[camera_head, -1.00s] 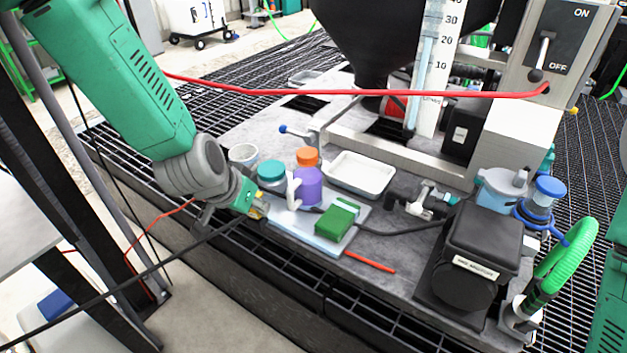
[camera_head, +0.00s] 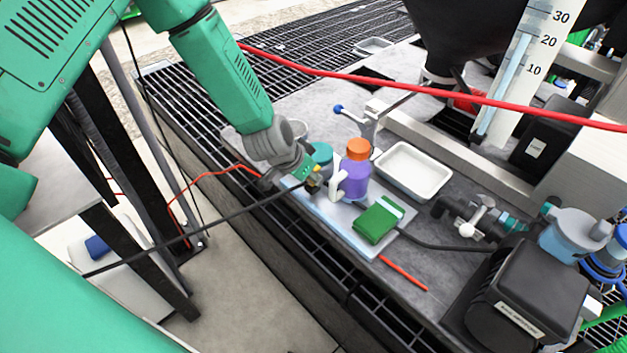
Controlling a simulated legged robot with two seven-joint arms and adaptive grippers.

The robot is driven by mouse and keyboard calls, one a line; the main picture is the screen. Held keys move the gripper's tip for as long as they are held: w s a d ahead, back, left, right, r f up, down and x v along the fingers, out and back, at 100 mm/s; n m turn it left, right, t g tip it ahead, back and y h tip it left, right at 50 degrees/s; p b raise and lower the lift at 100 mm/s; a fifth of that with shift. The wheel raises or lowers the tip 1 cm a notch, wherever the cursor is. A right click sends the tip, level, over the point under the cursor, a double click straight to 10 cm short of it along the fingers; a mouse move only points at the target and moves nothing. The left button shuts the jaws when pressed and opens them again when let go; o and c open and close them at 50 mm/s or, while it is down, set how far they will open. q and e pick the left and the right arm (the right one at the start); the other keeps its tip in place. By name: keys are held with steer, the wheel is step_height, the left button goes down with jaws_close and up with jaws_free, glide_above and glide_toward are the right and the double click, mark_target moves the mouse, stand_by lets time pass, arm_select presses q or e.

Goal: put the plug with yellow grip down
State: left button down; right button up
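My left gripper (camera_head: 311,184) is at the left end of a pale blue-grey mat on the bench, left of the purple bottle. Its tips are close around a small dark piece with a yellow part, which appears to be the plug with yellow grip (camera_head: 317,182). A black cable (camera_head: 215,228) runs from there to the lower left. The plug is small and partly hidden by the fingers. I cannot tell whether it touches the mat (camera_head: 335,228). My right gripper is not in view.
A teal-lidded jar (camera_head: 322,153) is behind the gripper. A white tray (camera_head: 412,170) and red stick (camera_head: 403,273) lie nearby. A red cable (camera_head: 400,87) crosses above.

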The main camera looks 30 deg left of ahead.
arm_select(q)
steer(key=shift+f, duration=0.9)
steer(key=shift+d, duration=0.3)
steer(key=c, duration=1.3)
jaws_free()
steer(key=shift+a, duration=0.1)
steer(key=shift+a, duration=0.1)
